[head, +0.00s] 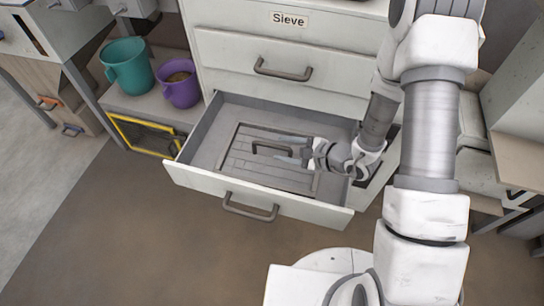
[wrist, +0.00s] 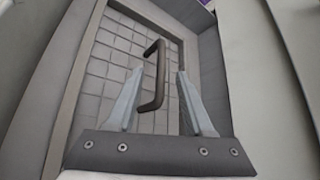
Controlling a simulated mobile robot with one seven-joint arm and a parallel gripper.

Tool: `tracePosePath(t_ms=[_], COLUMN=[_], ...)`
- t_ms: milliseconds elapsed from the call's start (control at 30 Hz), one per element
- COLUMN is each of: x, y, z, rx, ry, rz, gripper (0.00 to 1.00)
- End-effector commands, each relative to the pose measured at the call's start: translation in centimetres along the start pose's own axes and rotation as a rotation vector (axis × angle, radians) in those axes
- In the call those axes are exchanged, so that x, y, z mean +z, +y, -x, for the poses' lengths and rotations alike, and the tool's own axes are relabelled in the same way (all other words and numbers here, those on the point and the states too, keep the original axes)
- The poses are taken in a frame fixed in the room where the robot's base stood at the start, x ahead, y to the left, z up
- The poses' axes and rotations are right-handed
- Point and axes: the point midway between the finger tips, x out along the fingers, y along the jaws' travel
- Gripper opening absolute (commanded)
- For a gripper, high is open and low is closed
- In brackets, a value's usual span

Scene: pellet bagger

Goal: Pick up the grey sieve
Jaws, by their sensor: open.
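The grey sieve (head: 226,164) lies flat in the open drawer (head: 240,193), a framed grid with a dark bar handle (head: 271,148) on top. My gripper (head: 282,147) reaches into the drawer from the right, with its fingers at the handle. In the wrist view the sieve's grid (wrist: 111,62) fills the middle. The handle (wrist: 160,75) shows between the two fingers of my gripper (wrist: 158,85), which are apart. I cannot tell whether either finger touches the handle. Part of the sieve's right side is hidden by my gripper.
The drawer walls surround the sieve closely. A closed drawer (head: 330,72) is above, under a label reading "Sieve" (head: 290,20). A teal jug (head: 126,64) and a purple jug (head: 180,83) stand on a shelf at left. A yellow-framed panel (head: 145,135) is below them. Floor is clear at front left.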

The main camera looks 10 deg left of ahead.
Motion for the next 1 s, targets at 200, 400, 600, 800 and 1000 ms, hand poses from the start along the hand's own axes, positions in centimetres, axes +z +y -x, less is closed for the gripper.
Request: tracePosePath(t_ms=[200,400,600,800,1000], x=[-0.2,-0.7,-0.5,-0.4,-0.4], y=[0.1,0.0,-0.2,-0.2,-0.2], z=[-1.2,-4.1,-5.8,-5.7,-5.6], rx=[0.001,0.001,0.000,0.000,0.000], ry=[0.000,-0.002,-0.001,-0.001,0.000], rz=[-0.001,0.002,0.000,-0.001,0.000], gripper=[0.52,0.52,0.52,0.45,0.09])
